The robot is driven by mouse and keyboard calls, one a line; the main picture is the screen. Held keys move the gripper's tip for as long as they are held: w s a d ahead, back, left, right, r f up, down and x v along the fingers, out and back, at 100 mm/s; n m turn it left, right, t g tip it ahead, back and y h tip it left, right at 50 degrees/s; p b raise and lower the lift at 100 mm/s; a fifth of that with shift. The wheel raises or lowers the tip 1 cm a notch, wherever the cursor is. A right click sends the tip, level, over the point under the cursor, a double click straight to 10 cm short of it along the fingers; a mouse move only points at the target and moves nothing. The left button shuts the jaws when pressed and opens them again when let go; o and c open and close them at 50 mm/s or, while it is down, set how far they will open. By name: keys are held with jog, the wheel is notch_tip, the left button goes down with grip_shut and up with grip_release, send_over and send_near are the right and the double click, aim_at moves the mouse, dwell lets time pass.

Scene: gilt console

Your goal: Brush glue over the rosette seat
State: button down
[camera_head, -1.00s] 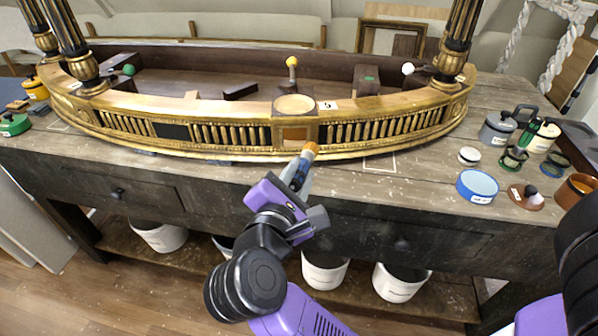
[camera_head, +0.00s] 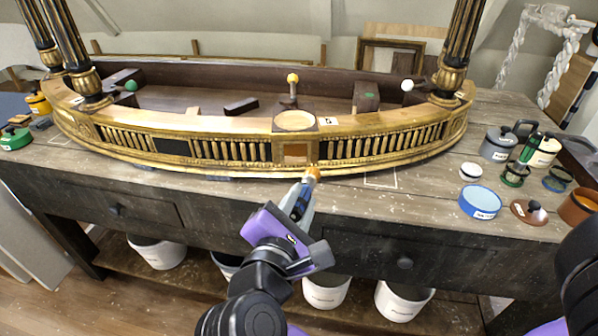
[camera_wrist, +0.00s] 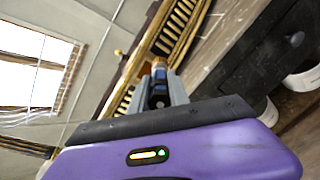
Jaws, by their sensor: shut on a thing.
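My gripper (camera_head: 301,200) is shut on a brush (camera_head: 313,174) with a dark blue handle and an orange-tan tip. In the wrist view the brush (camera_wrist: 159,82) stands out between the grey fingers (camera_wrist: 164,92). The gilt console (camera_head: 205,150) lies across the bench. A square bare-wood patch (camera_head: 295,151), which looks like the rosette seat, is in the middle of its front band. The brush tip is just below and right of this patch; I cannot tell whether it touches the gilt edge. A pale round disc (camera_head: 295,121) is on the ledge above.
On the bench's right are a blue-rimmed tub (camera_head: 480,202), a grey pot (camera_head: 497,144), a brown lidded dish (camera_head: 529,211) and an orange-brown pot (camera_head: 579,206). White buckets (camera_head: 403,301) stand below. The bench strip right of my gripper is clear.

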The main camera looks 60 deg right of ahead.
dwell(0.3)
jog(key=shift+a+r, duration=0.1)
jog(key=shift+r, duration=0.1)
jog(key=w+a+f+p, duration=0.2)
jog(key=w+f+p, duration=0.15)
jog(key=w, duration=0.35)
jog(key=w+d, duration=0.2)
jog(key=d, duration=0.2)
jog(key=shift+w+d+f+p, duration=0.25)
jog(key=shift+w+d+p, duration=0.05)
jog(key=shift+w+p, duration=0.1)
jog(key=shift+w+d+b, duration=0.3)
jog(key=shift+w+d, duration=0.1)
jog(key=shift+d, duration=0.2)
dwell(0.6)
jog(key=shift+s, duration=0.1)
